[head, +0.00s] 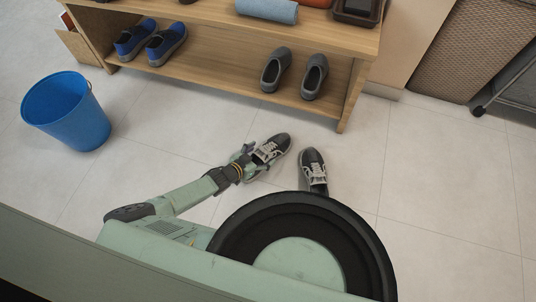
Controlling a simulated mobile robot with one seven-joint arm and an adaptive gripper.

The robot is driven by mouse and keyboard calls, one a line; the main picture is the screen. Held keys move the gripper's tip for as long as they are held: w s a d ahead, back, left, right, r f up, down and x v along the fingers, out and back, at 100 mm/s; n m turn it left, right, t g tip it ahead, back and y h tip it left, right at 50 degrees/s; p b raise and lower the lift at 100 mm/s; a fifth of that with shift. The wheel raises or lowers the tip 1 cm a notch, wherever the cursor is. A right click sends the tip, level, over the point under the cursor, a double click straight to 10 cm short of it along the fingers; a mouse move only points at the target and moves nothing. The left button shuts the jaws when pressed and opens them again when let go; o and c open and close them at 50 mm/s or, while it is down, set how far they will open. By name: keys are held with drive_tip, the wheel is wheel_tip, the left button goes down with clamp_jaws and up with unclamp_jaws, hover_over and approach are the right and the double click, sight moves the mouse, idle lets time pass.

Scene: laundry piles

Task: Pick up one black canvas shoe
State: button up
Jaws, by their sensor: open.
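Two black canvas shoes with white laces and pale soles are on the tiled floor in the head view. The left black shoe (277,146) lies tilted toward the upper right. My gripper (256,157) is open at its left side, near the laced part. I cannot tell whether the fingers touch the shoe. The right black shoe (313,172) stands apart from it, to the right, with nothing holding it. Part of its lower end is close to my round base.
A wooden shelf bench (225,82) stands just beyond, holding blue shoes (151,42) and grey shoes (294,72) on its lower shelf. A blue bucket (66,112) is at left. A wicker hamper (468,50) is at upper right. Floor at right is clear.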

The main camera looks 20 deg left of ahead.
drive_tip(key=shift+w+d+f, duration=0.2)
drive_tip(key=shift+w+f, duration=0.15)
drive_tip(key=shift+w, duration=0.25)
drive_tip(key=shift+c, duration=0.2)
drive_tip(key=c, duration=1.5)
